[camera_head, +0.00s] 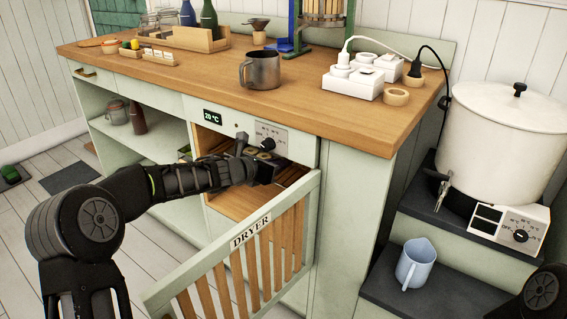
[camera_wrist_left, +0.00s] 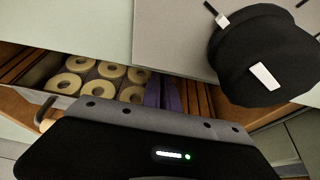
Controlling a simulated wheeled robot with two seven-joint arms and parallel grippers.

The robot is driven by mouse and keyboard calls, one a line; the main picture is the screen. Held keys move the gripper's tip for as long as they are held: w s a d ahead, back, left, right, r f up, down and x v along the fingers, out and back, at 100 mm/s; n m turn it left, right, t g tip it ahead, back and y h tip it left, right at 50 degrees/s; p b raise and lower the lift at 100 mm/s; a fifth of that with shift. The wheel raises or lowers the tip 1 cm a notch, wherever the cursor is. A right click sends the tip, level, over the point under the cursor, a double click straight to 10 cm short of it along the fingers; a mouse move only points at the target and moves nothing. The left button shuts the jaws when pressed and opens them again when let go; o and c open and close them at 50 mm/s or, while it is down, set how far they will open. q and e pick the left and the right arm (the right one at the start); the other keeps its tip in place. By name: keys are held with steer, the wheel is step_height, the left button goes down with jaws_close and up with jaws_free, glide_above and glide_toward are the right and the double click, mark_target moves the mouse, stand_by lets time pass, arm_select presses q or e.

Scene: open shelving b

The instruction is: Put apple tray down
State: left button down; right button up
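The apple tray (camera_wrist_left: 62,101) lies inside the open dryer, with several pale apple rings in rows and a wooden knob at its front left. In the head view my arm mostly hides it. My left gripper (camera_head: 268,168) reaches into the dryer opening. In the left wrist view its purplish fingers (camera_wrist_left: 166,92) are close together at the tray's right end. I cannot tell whether they are shut on the tray's edge. The dryer door (camera_head: 245,255), slatted and labelled DRYER, stands open. My right gripper is not in view.
The wooden counter (camera_head: 200,85) above carries a metal mug (camera_head: 261,70), a white power block (camera_head: 352,84) and a crate with bottles (camera_head: 185,38). A large white pot (camera_head: 505,140) and a blue jug (camera_head: 415,264) stand on the right steps. The counter's middle left is partly clear.

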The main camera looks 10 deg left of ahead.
mark_target(289, 163)
arm_select(q)
steer(key=shift+w+d+r+p, duration=0.1)
steer(key=shift+w+d+p, duration=0.25)
steer(key=shift+w, duration=0.25)
steer(key=shift+w+d+r+p, duration=0.1)
steer(key=shift+w+d+p, duration=0.1)
steer(key=shift+w+p, duration=0.3)
steer(key=shift+w+f+b, duration=0.45)
steer(key=shift+f+b, duration=0.05)
steer(key=shift+f, duration=0.45)
steer(key=c, duration=2.1)
jaws_free()
steer(key=shift+f+b, duration=0.15)
steer(key=shift+b, duration=0.25)
steer(key=o, duration=0.5)
steer(key=shift+c, duration=0.2)
steer(key=shift+s, duration=0.1)
steer(key=v, duration=1.2)
